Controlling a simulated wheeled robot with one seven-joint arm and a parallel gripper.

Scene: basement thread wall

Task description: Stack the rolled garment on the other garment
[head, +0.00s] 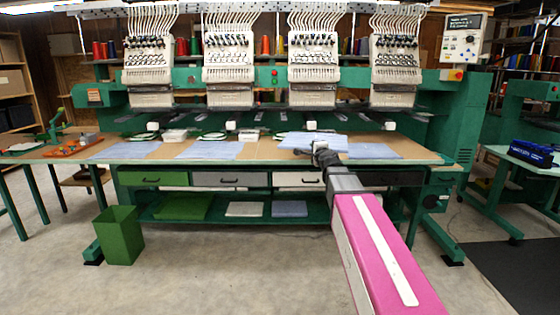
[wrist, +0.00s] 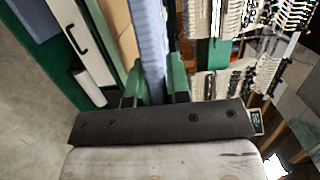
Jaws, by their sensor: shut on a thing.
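My gripper (head: 321,150) is over the wooden table of the embroidery machine, right of centre. It is shut on a light blue garment (head: 300,142), which also shows as a long pale blue strip between the fingers (wrist: 153,88) in the wrist view (wrist: 150,40). The held garment looks roughly level; its gap to the table is hard to judge. Flat blue garments lie on the table to the right (head: 374,151), left of centre (head: 211,150) and far left (head: 113,151). I cannot tell which one is the other garment.
The embroidery machine's heads (head: 313,68) hang above the table's back. Hoops and small white stacks (head: 174,135) lie along its rear. Drawers (head: 229,179) and a shelf with folded cloths (head: 245,209) are below. A green bin (head: 119,236) stands on the floor at left.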

